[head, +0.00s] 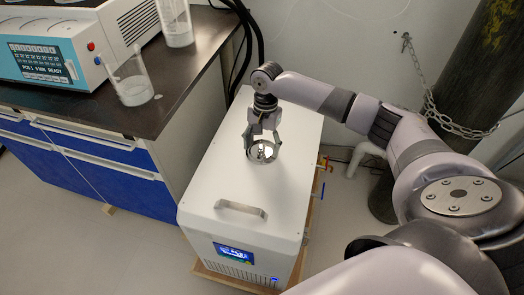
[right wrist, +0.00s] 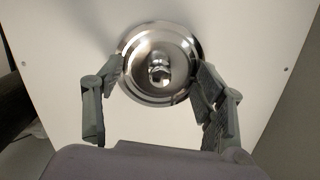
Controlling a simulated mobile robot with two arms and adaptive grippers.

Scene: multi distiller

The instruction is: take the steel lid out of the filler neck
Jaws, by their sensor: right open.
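The steel lid (head: 262,152) is a round shiny disc with a small knob in its middle, on the white top of the chiller-like unit (head: 233,179). In the right wrist view the lid (right wrist: 160,62) looks seated in the round opening; the filler neck itself is hidden beneath or cannot be told apart from the lid's rim. My right gripper (head: 263,140) is above the lid, pointing down. In the right wrist view its fingers (right wrist: 161,78) are spread on either side of the knob, with nothing between them gripped. My left gripper is not in view.
A steel handle (head: 241,209) stands on the unit's front top. A dark bench (head: 160,110) with beakers (head: 133,88) and a blue-screened device (head: 45,63) is at the left. A gas cylinder (head: 478,80) with a chain stands at the right. Dark hoses run behind the unit.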

